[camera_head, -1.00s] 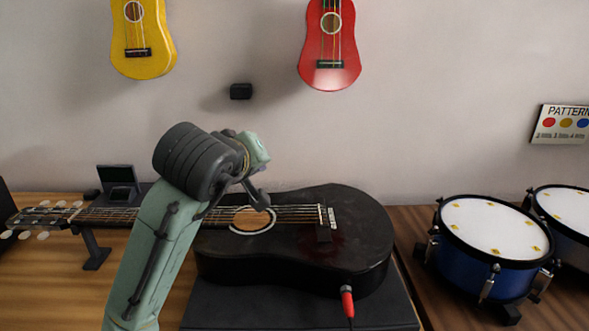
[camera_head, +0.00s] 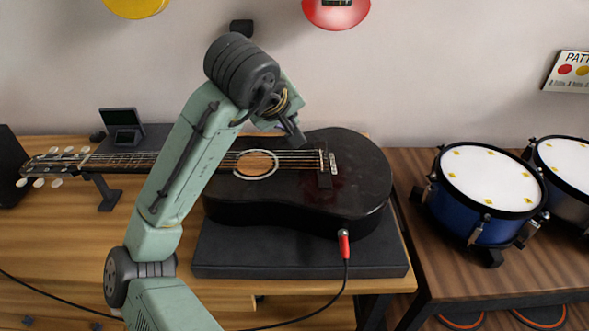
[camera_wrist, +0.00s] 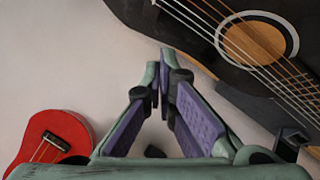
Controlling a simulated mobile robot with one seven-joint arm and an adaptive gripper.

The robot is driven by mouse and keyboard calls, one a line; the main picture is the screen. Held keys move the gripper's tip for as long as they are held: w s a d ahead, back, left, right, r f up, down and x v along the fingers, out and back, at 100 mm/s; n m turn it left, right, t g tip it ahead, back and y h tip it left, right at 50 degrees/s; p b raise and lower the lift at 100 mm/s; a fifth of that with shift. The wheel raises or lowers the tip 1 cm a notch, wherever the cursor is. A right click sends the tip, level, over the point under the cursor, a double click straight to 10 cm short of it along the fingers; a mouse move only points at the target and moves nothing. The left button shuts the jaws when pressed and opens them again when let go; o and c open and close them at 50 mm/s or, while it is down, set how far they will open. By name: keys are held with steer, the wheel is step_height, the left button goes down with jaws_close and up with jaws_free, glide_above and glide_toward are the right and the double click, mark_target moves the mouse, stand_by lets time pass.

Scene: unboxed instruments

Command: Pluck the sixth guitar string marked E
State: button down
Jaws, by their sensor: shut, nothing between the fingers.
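The black acoustic guitar (camera_head: 350,190) lies flat, its neck (camera_head: 120,161) pointing left. Its strings (camera_head: 292,158) run across the round sound hole (camera_head: 257,164) to the bridge (camera_head: 324,170). No E mark is legible, so I cannot tell the sixth string by a label. My gripper (camera_head: 299,138) is shut and empty, near the far edge of the guitar body, between sound hole and bridge. In the wrist view my closed fingertips (camera_wrist: 163,72) appear beside the guitar body, apart from the strings (camera_wrist: 230,50). Their height over the guitar is unclear.
A dark stand (camera_head: 300,254) supports the body, and a neck rest (camera_head: 103,192) stands left. A small screen device (camera_head: 124,125) sits behind the neck. A red-plugged cable (camera_head: 344,245) leaves the near side. Drums (camera_head: 487,190) stand right. A red ukulele (camera_wrist: 55,132) hangs on the wall.

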step_height(320, 180, down, 8)
steer(key=b, duration=0.6)
steer(key=shift+r, duration=0.1)
stand_by(1.0)
steer(key=shift+f, duration=0.4)
steer(key=shift+f, duration=0.3)
stand_by(0.4)
steer(key=shift+r+p, duration=0.5)
steer(key=shift+r, duration=0.25)
step_height(320, 180, up, 5)
steer(key=p, duration=0.4)
steer(key=shift+p, duration=0.4)
stand_by(0.4)
